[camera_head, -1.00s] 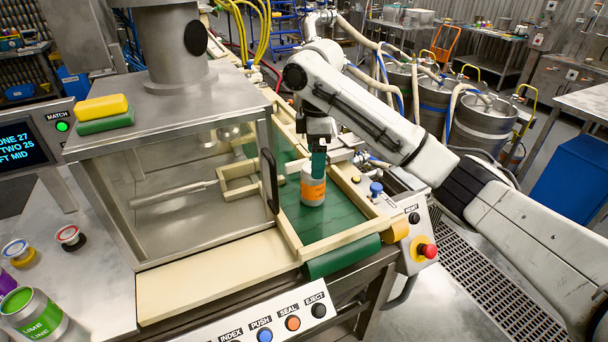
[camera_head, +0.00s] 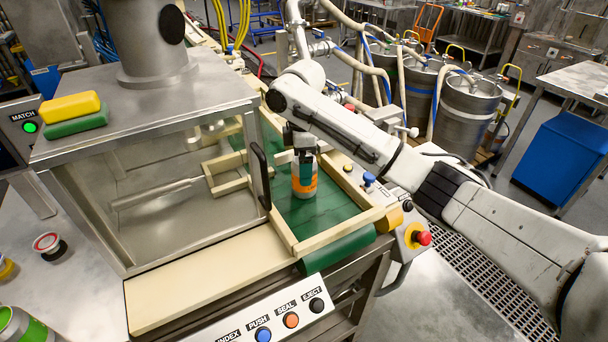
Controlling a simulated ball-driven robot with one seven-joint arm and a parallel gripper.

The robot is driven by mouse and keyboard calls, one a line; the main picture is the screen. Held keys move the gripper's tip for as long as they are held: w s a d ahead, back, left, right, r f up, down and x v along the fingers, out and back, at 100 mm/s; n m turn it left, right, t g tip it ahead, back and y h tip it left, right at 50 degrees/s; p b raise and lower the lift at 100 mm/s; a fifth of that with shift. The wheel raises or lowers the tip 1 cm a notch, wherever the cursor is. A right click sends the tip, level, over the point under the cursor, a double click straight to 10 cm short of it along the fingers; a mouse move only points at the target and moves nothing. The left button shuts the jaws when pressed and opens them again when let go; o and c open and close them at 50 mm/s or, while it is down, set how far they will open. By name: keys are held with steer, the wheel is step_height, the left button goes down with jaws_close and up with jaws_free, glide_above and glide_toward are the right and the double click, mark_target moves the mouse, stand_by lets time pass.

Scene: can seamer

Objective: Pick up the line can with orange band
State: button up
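A teal finger overlaps the near face of the can and reaches down to about the orange band. The other finger is hidden, so I cannot tell whether the fingers are closed on the can.
The steel seamer housing (camera_head: 150,110) with a dark handle (camera_head: 262,175) stands close left of the belt. Cream rails (camera_head: 345,230) border the belt. A lime can (camera_head: 20,328) stands at lower left.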

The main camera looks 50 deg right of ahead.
mark_target(301, 193)
steer(key=shift+f, duration=1.35)
steer(key=shift+c, duration=0.3)
steer(key=c, duration=1.2)
steer(key=shift+c, duration=0.6)
steer(key=shift+r, duration=0.2)
